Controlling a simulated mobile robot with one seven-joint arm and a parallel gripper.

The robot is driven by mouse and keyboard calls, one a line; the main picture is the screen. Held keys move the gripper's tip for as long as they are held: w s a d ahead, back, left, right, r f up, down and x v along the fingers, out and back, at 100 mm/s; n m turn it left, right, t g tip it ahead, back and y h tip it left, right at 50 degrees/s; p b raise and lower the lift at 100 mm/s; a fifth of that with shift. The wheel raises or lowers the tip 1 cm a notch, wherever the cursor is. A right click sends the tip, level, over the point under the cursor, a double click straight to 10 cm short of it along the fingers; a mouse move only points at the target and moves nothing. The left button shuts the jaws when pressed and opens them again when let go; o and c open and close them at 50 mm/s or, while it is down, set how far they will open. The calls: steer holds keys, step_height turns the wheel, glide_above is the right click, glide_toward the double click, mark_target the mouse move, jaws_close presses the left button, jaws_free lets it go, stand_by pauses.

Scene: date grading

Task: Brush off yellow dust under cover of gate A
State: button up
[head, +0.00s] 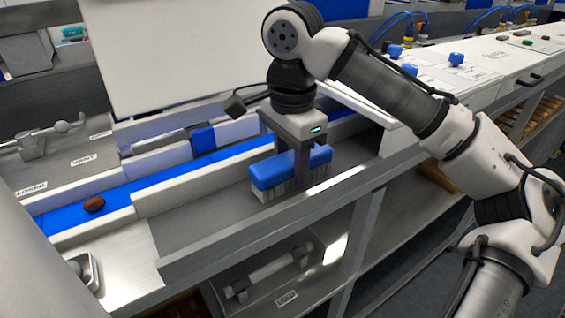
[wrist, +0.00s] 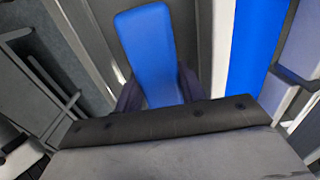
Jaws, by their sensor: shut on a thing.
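A brush (head: 290,169) with a blue back and pale bristles is in the grey tray beside the blue belt. My gripper (head: 301,165) points down over it with a finger on each side, shut on its blue back. In the wrist view the blue back (wrist: 150,50) sits between my two dark fingers (wrist: 158,92). I cannot tell whether the bristles touch the tray floor. I see no yellow dust in either view.
A brown date (head: 94,204) lies on the blue belt (head: 60,217) at the left. Low white walls (head: 170,190) line the belt. Labelled bays, one marked VENT (head: 82,160), lie behind it. A white panel (head: 150,50) rises at the back. The grey tray (head: 195,222) left of the brush is clear.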

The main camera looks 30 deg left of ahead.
steer(key=shift+w+d, duration=0.25)
steer(key=shift+w, duration=0.25)
steer(key=shift+s+a, duration=0.3)
steer(key=shift+s, duration=0.4)
steer(key=shift+s+a, duration=0.3)
steer(key=shift+s, duration=0.4)
steer(key=shift+s+a, duration=0.5)
steer(key=shift+s, duration=0.75)
steer(key=shift+s+a, duration=0.55)
steer(key=shift+s, duration=0.7)
steer(key=shift+s+a, duration=0.5)
steer(key=shift+s, duration=0.75)
steer(key=shift+r, duration=0.1)
step_height(320, 180, up, 12)
